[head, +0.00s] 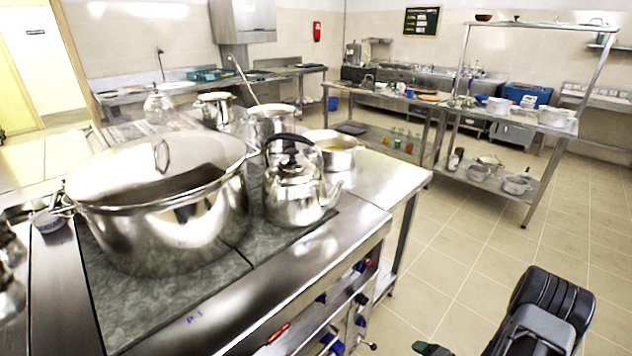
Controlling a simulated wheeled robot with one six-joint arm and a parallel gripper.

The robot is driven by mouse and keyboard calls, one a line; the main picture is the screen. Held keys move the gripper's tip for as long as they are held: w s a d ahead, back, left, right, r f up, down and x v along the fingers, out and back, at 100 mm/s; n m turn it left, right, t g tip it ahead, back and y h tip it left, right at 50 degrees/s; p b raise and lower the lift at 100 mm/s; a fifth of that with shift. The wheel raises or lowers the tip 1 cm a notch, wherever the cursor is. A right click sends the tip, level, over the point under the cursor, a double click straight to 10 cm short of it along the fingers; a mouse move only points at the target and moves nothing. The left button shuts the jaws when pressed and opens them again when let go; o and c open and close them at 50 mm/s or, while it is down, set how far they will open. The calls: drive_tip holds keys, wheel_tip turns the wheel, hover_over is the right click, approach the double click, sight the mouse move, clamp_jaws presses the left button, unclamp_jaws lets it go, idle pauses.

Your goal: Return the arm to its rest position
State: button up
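Part of my arm, dark and grey, shows at the bottom right of the head view, over the tiled floor and to the right of the stove. A small dark piece shows at the bottom edge to its left; I cannot tell what part it is. My gripper's fingers cannot be made out in this view.
Several smaller pots stand behind the stockpot, including a wide pan (335,158). Knobs (362,299) stick out along the stove front. A steel shelf rack (500,185) stands farther back. The tiled floor (460,270) between the stove and my arm is clear.

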drive_tip(key=s+d+r+n+g+h+p, duration=0.2)
drive_tip(key=d+r+n+g+h, duration=0.25)
drive_tip(key=d+r+h, duration=0.2)
wheel_tip(320, 180, up, 8)
drive_tip(key=s+a+r+n+g+h, duration=0.1)
drive_tip(key=s+n+g, duration=0.1)
drive_tip(key=g, duration=0.1)
drive_tip(key=s+a+r+n+t+y+p, duration=0.1)
drive_tip(key=s+a+r+n+p, duration=0.1)
drive_tip(key=a+r, duration=0.8)
drive_tip(key=s+a+r+n+t+y+p, duration=0.1)
drive_tip(key=s+a+r+n+p, duration=0.2)
drive_tip(key=a+r, duration=0.7)
wheel_tip(320, 180, up, 8)
drive_tip(key=shift+a+r+p, duration=0.1)
drive_tip(key=shift+a+p, duration=0.25)
drive_tip(key=shift+p, duration=0.15)
